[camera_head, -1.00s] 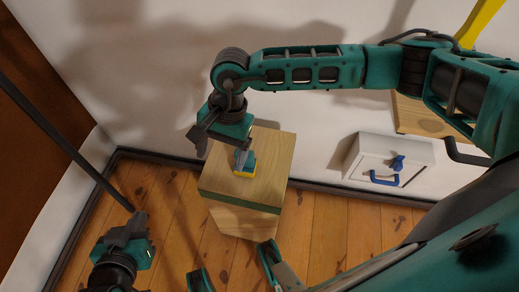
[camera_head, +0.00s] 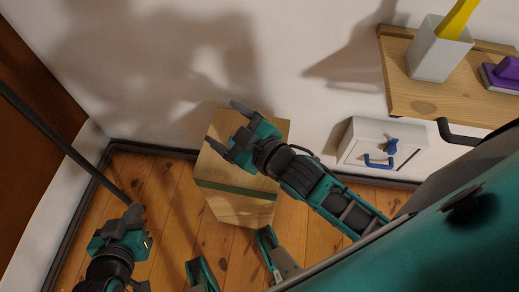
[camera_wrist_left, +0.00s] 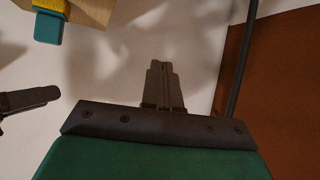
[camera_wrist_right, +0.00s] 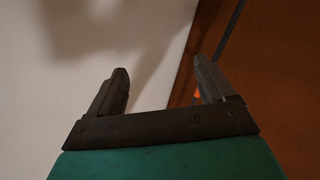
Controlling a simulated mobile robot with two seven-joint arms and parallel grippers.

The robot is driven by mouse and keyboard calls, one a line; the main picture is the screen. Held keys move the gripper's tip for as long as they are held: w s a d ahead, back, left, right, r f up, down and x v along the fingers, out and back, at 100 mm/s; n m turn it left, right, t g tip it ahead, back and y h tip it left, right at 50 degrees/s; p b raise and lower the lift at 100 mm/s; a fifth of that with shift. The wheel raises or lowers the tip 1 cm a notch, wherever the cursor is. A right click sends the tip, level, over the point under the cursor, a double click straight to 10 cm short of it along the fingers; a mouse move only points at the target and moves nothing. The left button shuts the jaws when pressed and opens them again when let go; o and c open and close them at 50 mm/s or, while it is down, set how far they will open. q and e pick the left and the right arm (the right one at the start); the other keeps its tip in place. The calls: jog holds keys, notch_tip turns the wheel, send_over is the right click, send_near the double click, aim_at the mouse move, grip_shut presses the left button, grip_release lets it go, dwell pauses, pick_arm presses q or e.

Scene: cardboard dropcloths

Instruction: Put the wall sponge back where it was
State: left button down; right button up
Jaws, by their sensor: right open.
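A sponge with a teal-blue top and a yellow layer (camera_wrist_left: 50,22) rests on a wooden block, at the top left of the left wrist view. In the head view, my right gripper hides it. My right gripper (camera_head: 224,127) is open and empty above the wooden block (camera_head: 207,172), its fingers pointing up and left. Its open fingers (camera_wrist_right: 163,88) also show in the right wrist view, with nothing between them. My left gripper (camera_head: 134,213) is low at the left, away from the block. Its fingers (camera_wrist_left: 164,85) are together, with nothing visible between them.
A wooden shelf (camera_head: 408,97) at the upper right holds a white cup (camera_head: 432,55) with a yellow item and a purple block (camera_head: 506,72). Below it, a white box (camera_head: 360,140) with blue handles is on the wall. A dark pole (camera_head: 60,140) slants at the left.

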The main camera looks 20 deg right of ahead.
jog(key=s+d+f+m+g+h, duration=0.2)
jog(key=s+d+f+m+g, duration=0.1)
jog(key=s+d+f+m, duration=0.2)
notch_tip(320, 180, down, 3)
jog(key=shift+s+r+m+g, duration=0.1)
jog(key=shift+s+m+g, duration=0.2)
jog(key=shift+s+m, duration=0.4)
jog(key=shift+s+d, duration=0.1)
